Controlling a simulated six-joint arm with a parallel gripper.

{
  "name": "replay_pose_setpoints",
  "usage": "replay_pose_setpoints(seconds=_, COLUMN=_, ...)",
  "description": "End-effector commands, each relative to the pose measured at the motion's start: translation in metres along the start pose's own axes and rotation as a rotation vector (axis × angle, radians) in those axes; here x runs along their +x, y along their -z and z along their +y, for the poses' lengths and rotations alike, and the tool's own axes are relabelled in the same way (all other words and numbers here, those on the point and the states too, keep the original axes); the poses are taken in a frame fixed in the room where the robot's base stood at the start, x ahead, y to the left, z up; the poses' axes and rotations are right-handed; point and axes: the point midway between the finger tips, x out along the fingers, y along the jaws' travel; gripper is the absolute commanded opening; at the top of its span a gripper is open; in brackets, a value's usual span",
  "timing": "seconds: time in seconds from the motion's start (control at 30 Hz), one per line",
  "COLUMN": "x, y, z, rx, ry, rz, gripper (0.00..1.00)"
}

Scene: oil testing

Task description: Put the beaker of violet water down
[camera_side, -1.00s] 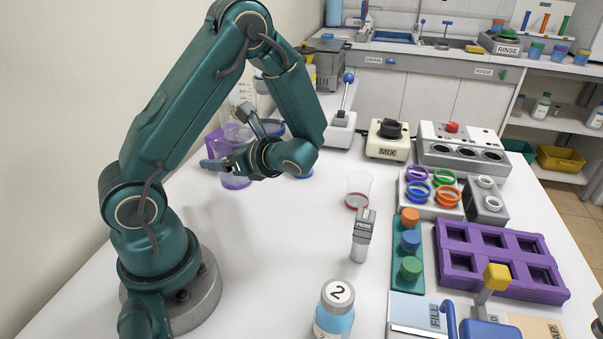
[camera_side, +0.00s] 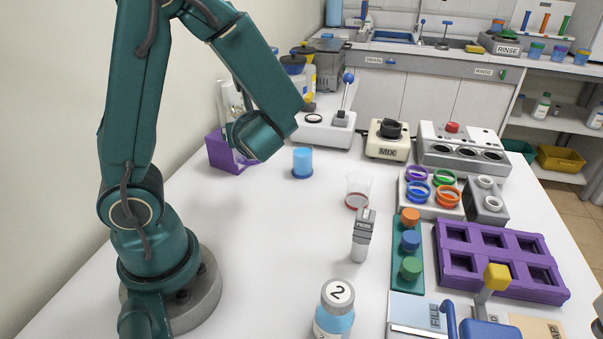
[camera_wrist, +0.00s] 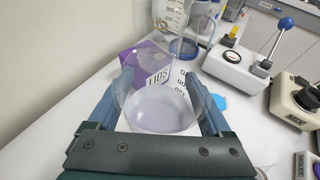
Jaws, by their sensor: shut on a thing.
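The beaker of violet water (camera_wrist: 160,110) is a clear vessel with pale violet liquid in it. In the wrist view it is between the blue-grey fingers of my gripper (camera_wrist: 160,78), which is shut on it. The beaker looks about upright. I cannot tell whether its base touches the white table (camera_wrist: 60,145). In the side view, my arm's wrist hides the fingers and most or all of the beaker at the back left of the table.
A purple box (camera_side: 222,153) is close by; it is just beyond the beaker in the wrist view (camera_wrist: 148,65). A small blue container (camera_side: 302,162) stands to the right. A lever device (camera_side: 325,130) and a mixer (camera_side: 387,140) stand farther right. The table's left middle is clear.

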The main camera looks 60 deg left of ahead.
Motion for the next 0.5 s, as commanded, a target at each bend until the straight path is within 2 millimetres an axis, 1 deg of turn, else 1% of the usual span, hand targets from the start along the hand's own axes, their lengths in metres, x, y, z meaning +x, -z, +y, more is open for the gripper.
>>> replay_pose_setpoints(seconds=0.5, x=-0.015, y=0.062, z=-0.075, rx=0.002, ry=0.0, rz=-0.001, gripper=0.09)
